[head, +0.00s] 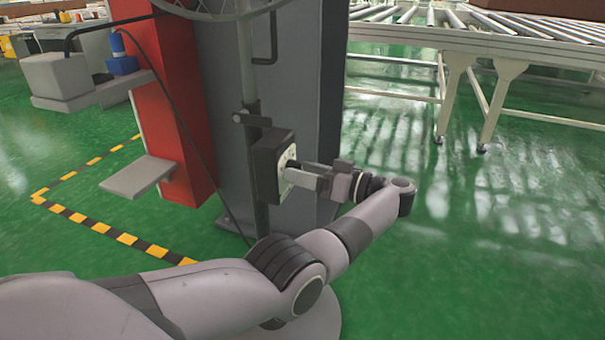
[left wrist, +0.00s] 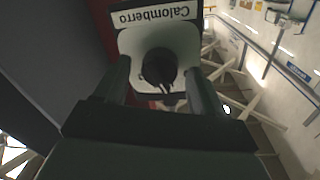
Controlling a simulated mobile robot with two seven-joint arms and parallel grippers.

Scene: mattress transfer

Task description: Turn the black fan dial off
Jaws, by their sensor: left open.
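The fan's control box (head: 267,163) is black with a pale dial face and is mounted on the fan's pole. My left gripper (head: 296,176) is in front of this face, with its fingertips at or very near it, and hides much of it. In the left wrist view, the round black dial (left wrist: 159,67) sits on a white plate under a "Calomberro" label. The open fingers of my left gripper (left wrist: 157,82) stand on either side of the dial. I cannot tell whether they touch it, or which setting it points to. My right gripper is not in view.
The fan's pole (head: 246,70) rises to a wire guard (head: 215,8) at the top. A dark grey column (head: 305,90) and a red panel (head: 172,115) stand close behind. A roller conveyor (head: 480,38) is at the back right. Green floor is free at the right.

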